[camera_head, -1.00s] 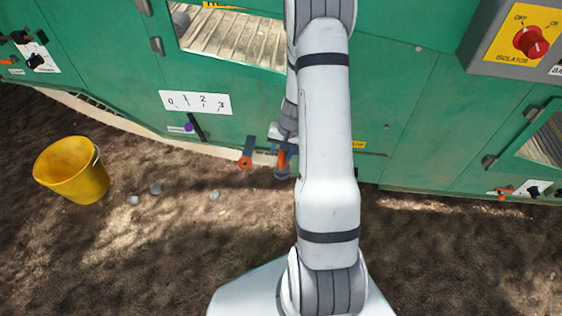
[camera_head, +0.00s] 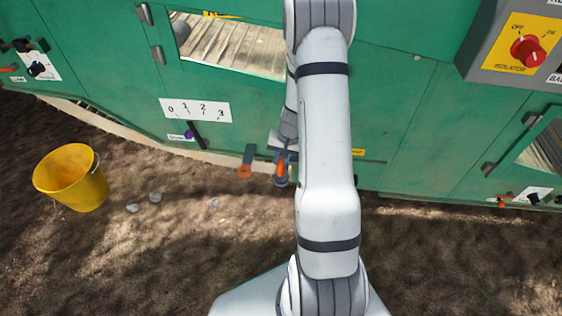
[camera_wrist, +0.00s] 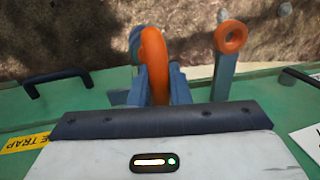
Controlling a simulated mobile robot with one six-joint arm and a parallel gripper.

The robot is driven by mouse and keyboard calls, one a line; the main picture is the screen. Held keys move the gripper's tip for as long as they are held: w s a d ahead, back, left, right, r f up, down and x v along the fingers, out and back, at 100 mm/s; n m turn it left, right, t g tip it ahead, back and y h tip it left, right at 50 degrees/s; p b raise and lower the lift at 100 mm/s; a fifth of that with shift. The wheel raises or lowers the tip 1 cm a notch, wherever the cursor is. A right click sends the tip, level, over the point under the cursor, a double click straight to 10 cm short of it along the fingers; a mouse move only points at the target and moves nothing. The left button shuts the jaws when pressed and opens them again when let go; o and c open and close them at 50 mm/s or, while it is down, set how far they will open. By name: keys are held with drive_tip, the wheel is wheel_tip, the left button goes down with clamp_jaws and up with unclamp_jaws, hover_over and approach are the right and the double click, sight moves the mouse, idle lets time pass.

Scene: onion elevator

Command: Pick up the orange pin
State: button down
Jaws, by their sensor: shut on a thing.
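The orange pin (camera_head: 281,169) is in my gripper in front of the green machine's lower edge. In the wrist view its curved orange loop (camera_wrist: 155,55) stands between the two blue-grey fingers. My gripper (camera_wrist: 158,82) is shut on it. In the head view my gripper (camera_head: 283,165) is small and partly behind my arm. The pin's lower part is hidden by the fingers, so I cannot tell whether it still sits in a hole.
A black handle (camera_wrist: 58,80) is on the green panel. A yellow bucket (camera_head: 72,180) stands on open ground, with several stones near it.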

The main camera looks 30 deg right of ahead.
wheel_tip(320, 180, up, 13)
drive_tip(key=p, duration=0.6)
drive_tip(key=s+a+f+b, duration=0.1)
drive_tip(key=s+a+b, duration=0.8)
drive_tip(key=s, duration=0.6)
drive_tip(key=shift+a, duration=0.55)
drive_tip(key=shift+w, duration=0.15)
